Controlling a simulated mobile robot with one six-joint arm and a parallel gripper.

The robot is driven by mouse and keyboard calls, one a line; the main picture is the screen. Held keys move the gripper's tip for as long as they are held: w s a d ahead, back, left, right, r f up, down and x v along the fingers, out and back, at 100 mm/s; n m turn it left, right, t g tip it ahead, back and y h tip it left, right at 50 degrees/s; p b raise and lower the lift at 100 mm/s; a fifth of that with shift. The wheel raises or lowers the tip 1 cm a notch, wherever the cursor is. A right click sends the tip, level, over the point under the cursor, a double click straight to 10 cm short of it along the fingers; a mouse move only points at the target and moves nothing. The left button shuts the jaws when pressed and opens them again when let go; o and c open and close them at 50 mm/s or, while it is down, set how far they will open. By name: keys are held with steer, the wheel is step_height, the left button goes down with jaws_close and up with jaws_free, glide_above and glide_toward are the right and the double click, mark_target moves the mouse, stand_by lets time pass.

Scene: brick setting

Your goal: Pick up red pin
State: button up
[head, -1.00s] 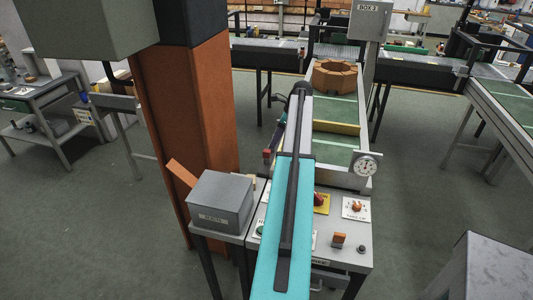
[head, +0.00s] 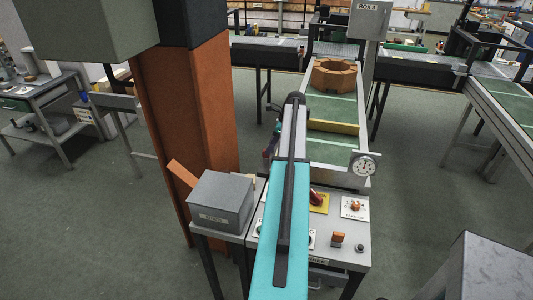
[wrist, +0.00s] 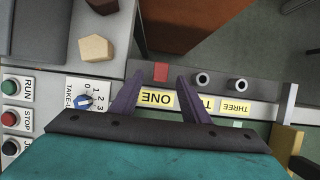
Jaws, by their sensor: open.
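The red pin (wrist: 161,71) shows in the wrist view as a small red block at the grey rack, behind the yellow label ONE. My gripper (wrist: 159,77) has two purple fingers, spread apart with nothing held. The pin lies ahead of the gap between the fingertips; I cannot tell whether they are level with it in height. In the head view my arm hides most of the gripper and the pin.
A grey box (head: 220,203) and a dial gauge (head: 364,166) flank my arm. An orange-brown octagonal ring (head: 334,74) sits on the conveyor.

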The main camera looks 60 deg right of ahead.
mark_target(266, 156)
steer(key=shift+p+x, duration=0.55)
steer(key=shift+x, duration=1.45)
jaws_close()
